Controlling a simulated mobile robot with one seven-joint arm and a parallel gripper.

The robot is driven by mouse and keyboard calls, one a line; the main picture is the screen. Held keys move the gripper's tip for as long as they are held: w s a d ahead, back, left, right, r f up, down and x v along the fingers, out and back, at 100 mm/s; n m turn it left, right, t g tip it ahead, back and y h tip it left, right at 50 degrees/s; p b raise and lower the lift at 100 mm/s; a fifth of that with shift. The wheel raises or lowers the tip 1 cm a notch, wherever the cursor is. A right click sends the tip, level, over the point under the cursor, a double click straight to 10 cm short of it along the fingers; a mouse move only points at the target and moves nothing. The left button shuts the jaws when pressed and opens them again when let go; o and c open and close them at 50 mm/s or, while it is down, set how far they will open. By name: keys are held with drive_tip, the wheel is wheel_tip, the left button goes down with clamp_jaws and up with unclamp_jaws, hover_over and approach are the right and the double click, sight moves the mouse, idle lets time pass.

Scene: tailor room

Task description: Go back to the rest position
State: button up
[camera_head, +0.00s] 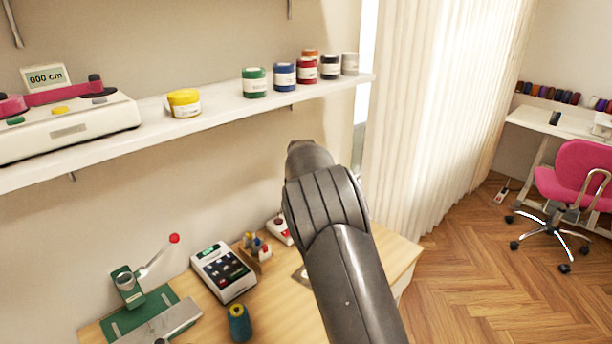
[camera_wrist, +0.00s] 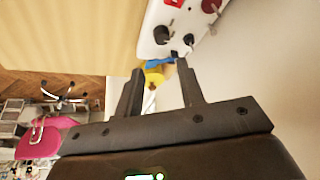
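My arm (camera_head: 345,265) rises from the bottom of the head view, over the workbench and in front of the wall. My gripper is hidden behind the arm there. In the wrist view my gripper (camera_wrist: 160,78) has its two fingers spread apart, with nothing held between them. Beyond the fingertips, a yellow thing and a blue thing show in the background.
A wall shelf (camera_head: 220,119) holds a yellow jar (camera_head: 184,103), several other jars and a measuring machine (camera_head: 70,127). The workbench (camera_head: 275,318) below bears a green device (camera_head: 150,315), a keypad device (camera_head: 223,272) and a spool (camera_head: 239,322). A pink chair (camera_head: 580,172) stands right, past open floor.

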drive_tip(key=s+d+r+y, duration=0.1)
drive_tip(key=s+d+r, duration=0.5)
drive_tip(key=s+r, duration=0.4)
drive_tip(key=s+d+r, duration=0.7)
drive_tip(key=s, duration=0.6)
drive_tip(key=s+d+f+n, duration=0.1)
drive_tip(key=s, duration=1.3)
drive_tip(key=s+d+f+n+t, duration=0.1)
drive_tip(key=s+d+f, duration=0.1)
drive_tip(key=s, duration=1.1)
drive_tip(key=shift+s+d+h, duration=0.25)
drive_tip(key=shift+s+h, duration=0.05)
drive_tip(key=shift+s, duration=0.05)
